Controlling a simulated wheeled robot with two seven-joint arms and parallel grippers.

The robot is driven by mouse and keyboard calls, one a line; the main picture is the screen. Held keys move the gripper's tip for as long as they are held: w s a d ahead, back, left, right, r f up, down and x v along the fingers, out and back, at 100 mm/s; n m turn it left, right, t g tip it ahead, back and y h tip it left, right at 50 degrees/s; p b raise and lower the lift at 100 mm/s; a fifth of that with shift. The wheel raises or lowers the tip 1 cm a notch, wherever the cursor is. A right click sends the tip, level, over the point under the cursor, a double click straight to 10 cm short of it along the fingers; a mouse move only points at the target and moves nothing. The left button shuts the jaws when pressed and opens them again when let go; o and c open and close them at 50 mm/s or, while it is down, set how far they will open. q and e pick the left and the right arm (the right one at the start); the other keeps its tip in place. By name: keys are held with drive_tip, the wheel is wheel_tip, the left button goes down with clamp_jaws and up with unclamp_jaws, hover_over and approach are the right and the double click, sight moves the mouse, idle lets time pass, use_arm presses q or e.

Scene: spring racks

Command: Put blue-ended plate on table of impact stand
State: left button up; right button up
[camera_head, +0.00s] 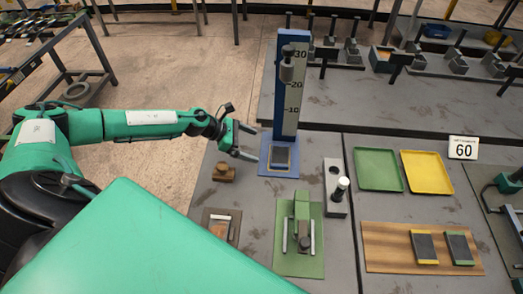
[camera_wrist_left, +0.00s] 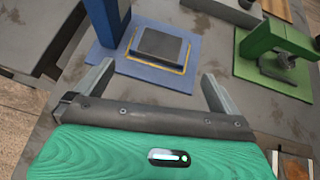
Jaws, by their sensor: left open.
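My left gripper (camera_head: 252,143) is open and empty, just left of the base. In the left wrist view its fingers (camera_wrist_left: 157,75) are spread at the base's near edge, apart from the dark piece. My right gripper is out of view.
A wooden board (camera_head: 388,247) holds a yellow-ended plate (camera_head: 425,246) and a green-ended plate (camera_head: 459,248), with bare room at its left. Green (camera_head: 378,170) and yellow (camera_head: 427,173) trays look empty. A green fixture (camera_head: 299,262) and brown block (camera_head: 224,174) stand near the stand.

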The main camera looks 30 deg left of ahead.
use_arm(q)
drive_tip(key=shift+b+v, duration=0.35)
drive_tip(key=shift+v, duration=1.1)
drive_tip(key=shift+s, duration=0.1)
